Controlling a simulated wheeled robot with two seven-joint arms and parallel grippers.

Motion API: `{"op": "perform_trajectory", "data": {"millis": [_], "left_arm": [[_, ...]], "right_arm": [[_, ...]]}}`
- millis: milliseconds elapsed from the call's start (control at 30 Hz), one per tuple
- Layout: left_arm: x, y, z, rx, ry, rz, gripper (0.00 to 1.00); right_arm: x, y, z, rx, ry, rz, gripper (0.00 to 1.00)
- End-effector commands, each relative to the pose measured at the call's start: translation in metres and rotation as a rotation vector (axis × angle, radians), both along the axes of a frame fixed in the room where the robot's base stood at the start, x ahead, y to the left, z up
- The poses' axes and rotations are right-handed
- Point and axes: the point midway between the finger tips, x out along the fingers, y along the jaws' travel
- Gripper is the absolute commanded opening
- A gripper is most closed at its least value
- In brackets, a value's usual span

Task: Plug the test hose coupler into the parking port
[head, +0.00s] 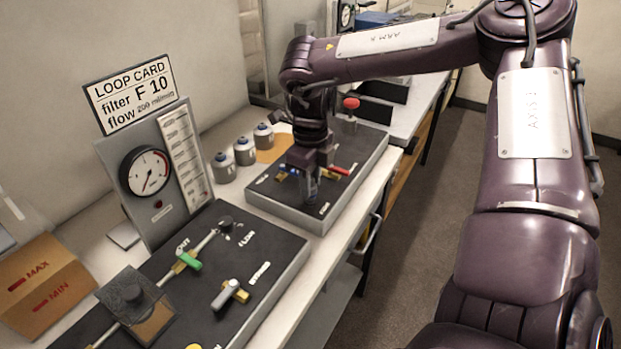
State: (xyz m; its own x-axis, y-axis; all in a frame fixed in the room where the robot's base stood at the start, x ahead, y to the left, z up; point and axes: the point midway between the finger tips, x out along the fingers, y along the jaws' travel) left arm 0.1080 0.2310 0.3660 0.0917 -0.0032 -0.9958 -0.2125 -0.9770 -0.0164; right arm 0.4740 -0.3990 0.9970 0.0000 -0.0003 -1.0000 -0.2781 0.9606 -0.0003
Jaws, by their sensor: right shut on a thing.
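My right gripper (311,178) points down over the far black-topped panel (262,190), its arm coming in from the upper right. It is shut on a small grey-blue cylindrical piece (311,194), which looks like the test hose coupler, near the panel's front edge. I cannot tell whether the piece touches the panel. No parking port can be made out; the gripper hides part of the panel. My left gripper is out of view.
Several grey canisters (245,151) line the wall side. A red knob (351,103) rises at the far panel's back.

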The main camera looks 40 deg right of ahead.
Motion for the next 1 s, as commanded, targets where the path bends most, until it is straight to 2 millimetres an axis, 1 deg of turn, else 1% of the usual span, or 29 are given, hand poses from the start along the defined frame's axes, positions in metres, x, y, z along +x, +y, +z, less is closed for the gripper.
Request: {"op": "perform_trajectory", "data": {"millis": [167, 200, 300, 400, 633, 733, 867, 1000], "left_arm": [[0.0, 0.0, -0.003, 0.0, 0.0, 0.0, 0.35], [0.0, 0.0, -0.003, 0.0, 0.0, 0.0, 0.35], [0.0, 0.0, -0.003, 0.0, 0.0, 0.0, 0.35], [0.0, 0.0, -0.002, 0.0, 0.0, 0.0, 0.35], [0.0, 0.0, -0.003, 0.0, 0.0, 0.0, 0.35], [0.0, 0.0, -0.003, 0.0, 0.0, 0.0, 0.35], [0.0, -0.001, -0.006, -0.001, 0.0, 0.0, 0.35], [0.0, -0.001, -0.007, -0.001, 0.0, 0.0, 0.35]], "right_arm": [[0.0, 0.0, -0.004, 0.0, 0.0, 0.0, 0.0], [0.0, 0.0, -0.004, 0.0, 0.0, 0.0, 0.27], [0.0, 0.0, -0.004, 0.0, 0.0, 0.0, 0.4], [0.0, 0.0, -0.004, 0.0, 0.0, 0.0, 0.52], [0.0, 0.0, -0.003, 0.0, 0.0, 0.0, 0.52], [0.001, 0.0, 0.002, -0.002, -0.002, 0.0, 0.52], [0.001, 0.0, 0.02, -0.003, -0.005, 0.0, 0.52], [0.001, 0.0, 0.045, -0.003, -0.004, 0.001, 0.52]]}}
